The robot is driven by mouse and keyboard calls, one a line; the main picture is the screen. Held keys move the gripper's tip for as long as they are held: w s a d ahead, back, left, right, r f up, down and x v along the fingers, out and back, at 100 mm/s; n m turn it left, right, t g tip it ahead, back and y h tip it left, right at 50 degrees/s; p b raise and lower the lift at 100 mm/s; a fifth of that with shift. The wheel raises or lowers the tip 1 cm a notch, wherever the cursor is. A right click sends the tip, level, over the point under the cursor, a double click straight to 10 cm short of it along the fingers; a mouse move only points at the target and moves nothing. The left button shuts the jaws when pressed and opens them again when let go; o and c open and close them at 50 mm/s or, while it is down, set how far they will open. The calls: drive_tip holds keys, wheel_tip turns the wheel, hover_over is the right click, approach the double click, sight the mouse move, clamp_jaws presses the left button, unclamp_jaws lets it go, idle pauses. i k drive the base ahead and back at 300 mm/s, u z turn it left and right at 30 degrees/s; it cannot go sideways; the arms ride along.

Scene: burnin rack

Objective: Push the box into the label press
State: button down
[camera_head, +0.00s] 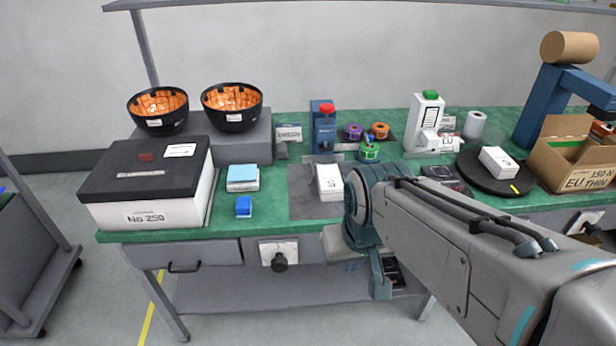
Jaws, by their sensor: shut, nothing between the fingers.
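A white box (329,182) lies on a dark grey mat (301,194) at the front middle of the green bench. A blue press (323,127) with a red top stands behind it, and the box is apart from it. A white press (429,112) with a green top stands farther right, with a white box marked EU at its foot. Which of these is the label press I cannot tell for sure. My gripper (381,279) seems to hang by the bench's front edge, below and right of the box, shut and empty. My arm partly hides it.
Another white box (497,160) sits on a black turntable (467,171). A black-lidded carton (145,172) and two bowls (158,110) are at left. An open carton (576,153) is at right.

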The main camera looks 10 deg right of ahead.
sight(330, 187)
drive_tip(key=u, duration=0.8)
drive_tip(key=i, duration=0.9)
drive_tip(key=z, duration=1.6)
